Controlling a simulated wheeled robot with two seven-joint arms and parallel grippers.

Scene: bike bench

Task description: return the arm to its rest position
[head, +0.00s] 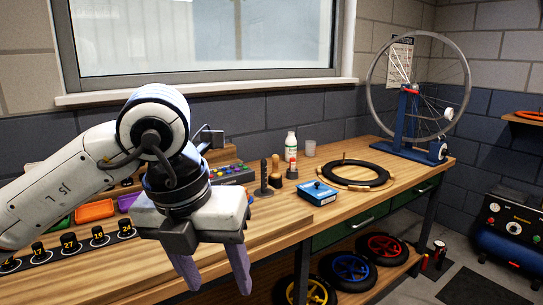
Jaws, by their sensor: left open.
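My left gripper (212,270) hangs over the front part of the wooden bench (315,218), pointing down. Its two grey-violet fingers are spread apart, with nothing visible between them. My left arm (70,185) comes in from the left and bends down at the wrist, hiding part of the bench behind it. My right gripper is not in view.
On the bench stand a blue box (318,193), a black tire ring (353,174), a white bottle (291,147), colored trays (95,211) and labelled sockets (68,243). A wheel stand (407,120) is at the far right end. Wheels (348,270) lie below.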

